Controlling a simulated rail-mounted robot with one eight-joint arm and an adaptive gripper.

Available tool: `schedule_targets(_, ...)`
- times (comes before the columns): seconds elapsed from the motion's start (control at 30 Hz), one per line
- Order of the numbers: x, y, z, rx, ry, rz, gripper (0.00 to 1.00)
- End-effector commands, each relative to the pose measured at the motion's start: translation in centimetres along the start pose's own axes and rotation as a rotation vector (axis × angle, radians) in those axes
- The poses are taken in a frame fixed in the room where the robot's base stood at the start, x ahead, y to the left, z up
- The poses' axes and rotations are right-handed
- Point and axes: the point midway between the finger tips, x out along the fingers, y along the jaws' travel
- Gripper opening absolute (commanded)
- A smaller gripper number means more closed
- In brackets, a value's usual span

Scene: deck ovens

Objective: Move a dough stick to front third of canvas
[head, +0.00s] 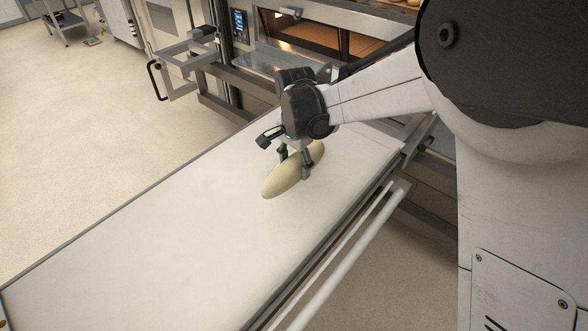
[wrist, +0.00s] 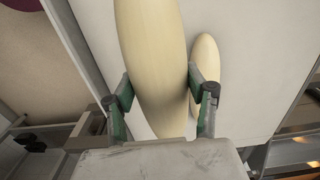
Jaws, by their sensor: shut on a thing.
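My gripper (head: 294,165) is shut on a pale, spindle-shaped dough stick (head: 281,182) over the white canvas (head: 170,240). In the wrist view, my gripper's green fingers (wrist: 162,100) press on both sides of the held dough stick (wrist: 155,50), near its middle. A second dough stick (wrist: 207,68) shows to the right behind it and looks smaller and farther off, on the canvas. In the head view I cannot make out this second stick separately; my gripper and the held stick may hide it. The gap under the held stick is hard to judge.
The oven (head: 305,35) with its lit opening stands behind the canvas's far end. A metal rail (head: 340,250) runs along the canvas's right side. A metal bracket frame (head: 185,50) juts out at the upper left. The canvas's near part is bare.

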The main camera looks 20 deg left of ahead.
Motion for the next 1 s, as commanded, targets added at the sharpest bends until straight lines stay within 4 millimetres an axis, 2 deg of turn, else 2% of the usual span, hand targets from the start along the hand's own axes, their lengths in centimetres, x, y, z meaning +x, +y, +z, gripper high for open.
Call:
schedule_targets(0.17,1.7,0.7,-2.5,0.006,0.000,0.000,0.12)
schedule_targets(0.43,4.9,2.4,-7.6,0.005,0.000,0.000,0.12)
schedule_targets(0.6,6.4,3.1,-10.0,0.003,0.000,0.000,0.12)
schedule_targets(0.87,7.5,3.4,-10.9,0.001,0.000,0.000,0.12)
schedule_targets(1.0,9.3,3.4,-10.8,0.001,0.000,0.000,0.12)
